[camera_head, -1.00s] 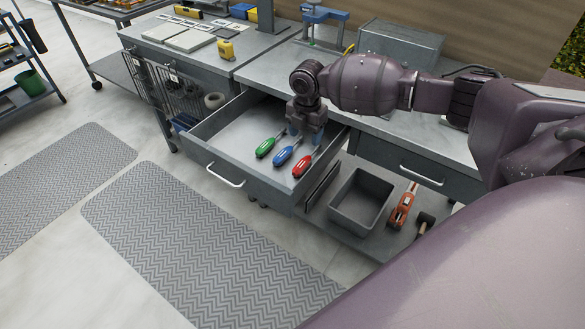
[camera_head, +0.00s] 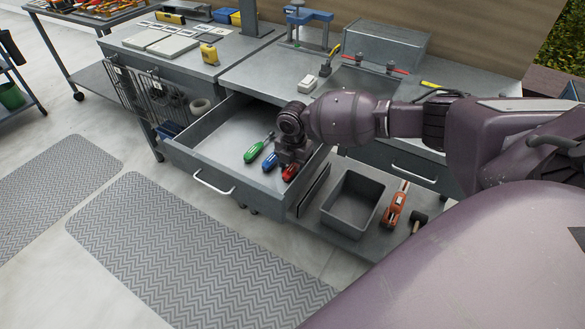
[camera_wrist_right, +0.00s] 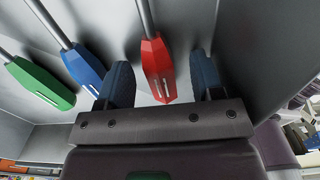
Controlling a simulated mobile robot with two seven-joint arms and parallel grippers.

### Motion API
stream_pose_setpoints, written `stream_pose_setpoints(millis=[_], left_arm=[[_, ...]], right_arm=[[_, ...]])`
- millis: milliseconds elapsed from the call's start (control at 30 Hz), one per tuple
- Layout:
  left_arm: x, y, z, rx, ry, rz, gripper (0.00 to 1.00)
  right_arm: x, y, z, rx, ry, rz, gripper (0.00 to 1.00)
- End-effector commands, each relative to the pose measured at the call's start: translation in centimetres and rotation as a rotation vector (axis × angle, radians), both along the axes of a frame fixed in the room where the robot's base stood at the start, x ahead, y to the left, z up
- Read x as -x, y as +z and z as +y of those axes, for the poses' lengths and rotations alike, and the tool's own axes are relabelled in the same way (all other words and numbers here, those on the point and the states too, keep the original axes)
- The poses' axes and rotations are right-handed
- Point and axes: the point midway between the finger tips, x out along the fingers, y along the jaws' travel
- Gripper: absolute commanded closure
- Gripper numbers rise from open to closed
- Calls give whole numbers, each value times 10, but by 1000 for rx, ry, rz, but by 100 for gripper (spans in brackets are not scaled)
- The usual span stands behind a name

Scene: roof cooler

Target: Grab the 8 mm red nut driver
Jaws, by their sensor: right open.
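The red nut driver (camera_head: 290,172) lies in the open drawer (camera_head: 207,167), the rightmost of three drivers side by side. In the right wrist view its red handle (camera_wrist_right: 157,68) is between the two open fingers of my right gripper (camera_wrist_right: 162,82), closer to the left finger. The blue driver (camera_wrist_right: 83,68) lies just outside the left finger, and the green driver (camera_wrist_right: 40,84) is farther left. In the head view, my right gripper (camera_head: 287,160) is low over the red and blue handles and partly hides them. My left gripper is not in view.
The drawer walls surround the drivers, with bare drawer floor left of the green driver (camera_head: 258,148). A grey bin (camera_head: 352,203) and an orange tool (camera_head: 397,206) sit on the lower shelf. The worktop (camera_head: 262,72) is behind the drawer.

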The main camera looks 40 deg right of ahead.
Motion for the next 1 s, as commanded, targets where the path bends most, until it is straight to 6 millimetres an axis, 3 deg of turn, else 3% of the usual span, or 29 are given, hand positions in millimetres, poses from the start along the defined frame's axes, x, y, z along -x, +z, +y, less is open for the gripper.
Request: stream_pose_setpoints(millis=[233,600,867,1000], left_arm=[[-2,4,0,-1,-2,-8,100],[-2,3,-1,5,4,-7,100],[-1,0,-2,9,9,-1,100],[-2,5,-2,8,8,-8,100]], right_arm=[[-1,-2,0,0,0,-2,39],[-1,-2,0,-1,0,-2,94],[-1,1,0,0,0,-3,94],[-1,14,0,-1,0,-6,94]])
